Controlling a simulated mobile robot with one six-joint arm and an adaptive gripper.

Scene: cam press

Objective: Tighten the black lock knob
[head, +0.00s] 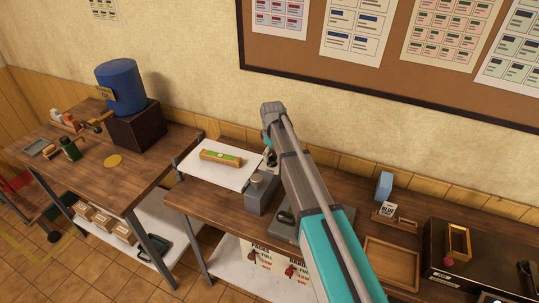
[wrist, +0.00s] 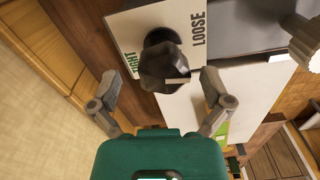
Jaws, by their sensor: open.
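The black lock knob (wrist: 163,64) is faceted and sits on a pale plate (wrist: 128,22) in the wrist view. The plate reads TIGHT on the knob's left and LOOSE on its right. A pale bar shows at the knob's lower right edge. My gripper (wrist: 159,80) is open, with one finger on each side of the knob. Both fingers look clear of it, but I cannot tell how far they are from it in depth. In the head view my arm covers part of the grey press (head: 260,194), and I cannot make out the knob clearly.
A white board (head: 202,176) with a yellow and green block (head: 220,157) lies left of the press. A wooden tray (head: 390,262), a blue box (head: 384,185) and a dark case (head: 470,270) stand to the right. A blue drum (head: 121,86) stands on the left table.

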